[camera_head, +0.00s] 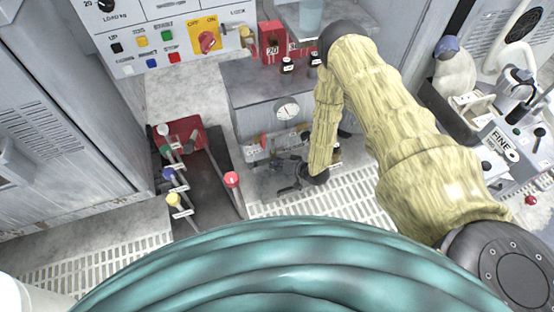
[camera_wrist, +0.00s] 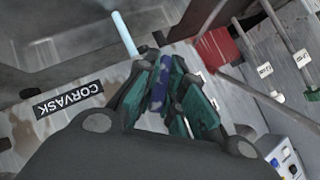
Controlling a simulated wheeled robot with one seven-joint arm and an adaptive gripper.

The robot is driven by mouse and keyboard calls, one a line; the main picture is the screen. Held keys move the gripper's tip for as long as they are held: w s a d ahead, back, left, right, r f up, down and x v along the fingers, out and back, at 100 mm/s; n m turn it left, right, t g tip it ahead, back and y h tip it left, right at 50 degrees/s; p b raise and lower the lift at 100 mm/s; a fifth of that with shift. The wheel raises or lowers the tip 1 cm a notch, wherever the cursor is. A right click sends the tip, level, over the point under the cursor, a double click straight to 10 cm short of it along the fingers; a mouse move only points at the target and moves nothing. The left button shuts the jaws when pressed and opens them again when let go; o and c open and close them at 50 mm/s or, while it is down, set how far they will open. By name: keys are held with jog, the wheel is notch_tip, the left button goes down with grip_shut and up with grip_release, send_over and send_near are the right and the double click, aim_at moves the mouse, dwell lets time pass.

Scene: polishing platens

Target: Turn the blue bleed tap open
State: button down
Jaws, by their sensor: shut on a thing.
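The blue tap handle (camera_wrist: 160,82) shows as a worn, scuffed blue piece between the two dark teal fingers of my gripper (camera_wrist: 162,68) in the wrist view. The fingers are shut on it from both sides. A pale rod (camera_wrist: 125,33) lies just beyond the fingertips. The blue handle cannot be made out there. How far the tap is turned cannot be told.
Left of my gripper stands a dark rack with red, blue, yellow and white-knobbed levers (camera_head: 232,180). Labelled rods (camera_wrist: 265,70) and a red block (camera_wrist: 216,48) are close on the right in the wrist view. A CORVASK plate (camera_wrist: 68,98) is at left. Floor grating (camera_head: 370,200) lies below.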

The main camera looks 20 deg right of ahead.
jog(key=n+h+p, duration=0.1)
jog(key=h+p, duration=0.2)
jog(key=shift+s+a+r+n, duration=0.1)
jog(key=shift+n, duration=0.3)
jog(key=shift+n+h+p, duration=0.5)
jog(key=shift+n+h, duration=0.2)
jog(key=shift+h, duration=0.7)
jog(key=c, duration=1.5)
grip_release()
jog(key=v, duration=1.1)
jog(key=shift+s+r, duration=0.2)
jog(key=shift+r, duration=0.15)
